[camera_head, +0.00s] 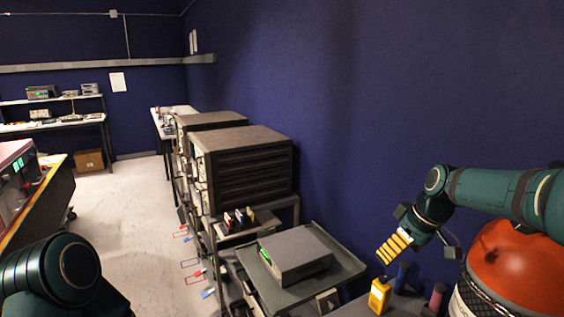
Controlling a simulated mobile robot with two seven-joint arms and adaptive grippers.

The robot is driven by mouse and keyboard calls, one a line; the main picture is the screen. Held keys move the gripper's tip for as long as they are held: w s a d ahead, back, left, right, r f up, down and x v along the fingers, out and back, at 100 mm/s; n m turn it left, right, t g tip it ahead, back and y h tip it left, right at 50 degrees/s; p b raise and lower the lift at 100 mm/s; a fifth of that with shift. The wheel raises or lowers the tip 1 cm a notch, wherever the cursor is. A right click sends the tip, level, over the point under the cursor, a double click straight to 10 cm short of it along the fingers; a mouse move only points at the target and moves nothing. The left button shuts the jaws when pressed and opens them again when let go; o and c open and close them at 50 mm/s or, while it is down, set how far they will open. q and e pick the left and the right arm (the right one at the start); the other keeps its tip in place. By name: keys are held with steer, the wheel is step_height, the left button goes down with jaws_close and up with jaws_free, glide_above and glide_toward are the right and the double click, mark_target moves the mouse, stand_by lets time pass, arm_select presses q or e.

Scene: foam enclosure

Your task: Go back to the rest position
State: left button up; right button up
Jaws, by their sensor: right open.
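My right arm reaches in from the right edge, dark green. Its gripper (394,247) has tan, ribbed fingers and is open. It hangs above and slightly right of a small yellow device (379,296) that stands on a dark surface at the bottom right. The gripper looks apart from the device, with nothing visible in it. My left arm shows only as dark green links at the bottom left corner; its gripper is out of view.
A grey box (296,252) lies on a grey tray cart (345,265) left of the right gripper. Dark equipment racks (243,165) stand behind it along the blue wall (380,90). An orange-red dome (520,265) is close to my right arm. Pale floor (130,215) is open at left.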

steer(key=s+a+f+m+b, duration=0.1)
steer(key=s+a+f, duration=0.15)
steer(key=f, duration=0.65)
steer(key=s+a+f+m+b, duration=0.15)
steer(key=a+f, duration=0.25)
steer(key=f, duration=0.6)
steer(key=s+a+f+m, duration=0.1)
steer(key=a+f, duration=0.2)
steer(key=f, duration=0.6)
steer(key=s+a+f+m+y+b, duration=0.1)
steer(key=s+a+f+m, duration=0.3)
steer(key=s+f, duration=0.9)
steer(key=s+a+b, duration=0.1)
steer(key=s+a, duration=0.1)
steer(key=a, duration=0.1)
steer(key=shift+s+f+b, duration=0.25)
steer(key=shift+s+b, duration=0.1)
steer(key=shift+a, duration=0.1)
